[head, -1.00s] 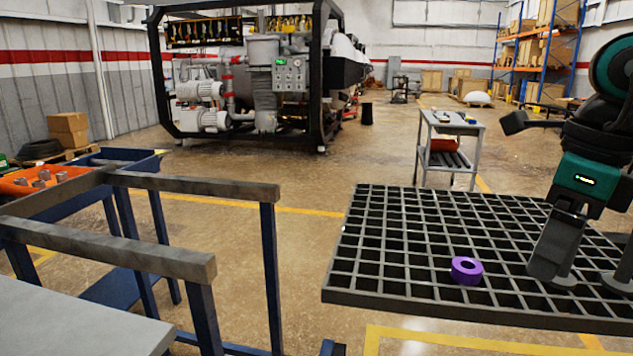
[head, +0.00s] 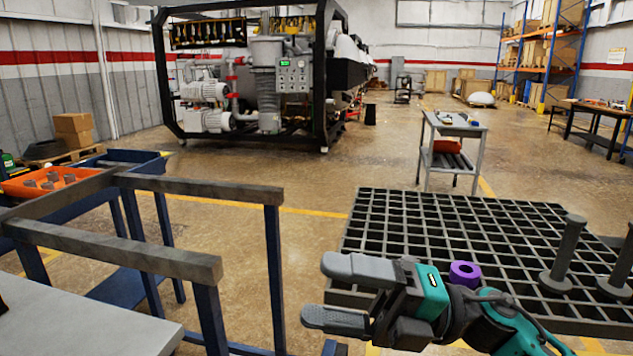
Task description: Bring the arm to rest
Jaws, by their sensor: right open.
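My right gripper (head: 333,292) is in the lower middle of the head view, in front of the near edge of the grid tray. Its two grey fingers point left and stand apart, with nothing between them. My right arm comes in from the bottom right, with a teal wrist. A purple ring (head: 465,272) lies on the grid tray (head: 400,212), just beyond my right wrist, which hides part of the tray's near edge. My left gripper is not in view.
Grey posts with round bases (head: 567,250) stand at the tray's right. A grey-topped blue frame (head: 160,258) is at left, beside an orange bin (head: 50,182). A small cart (head: 452,130) and the furnace (head: 262,80) stand farther back. Open floor lies between.

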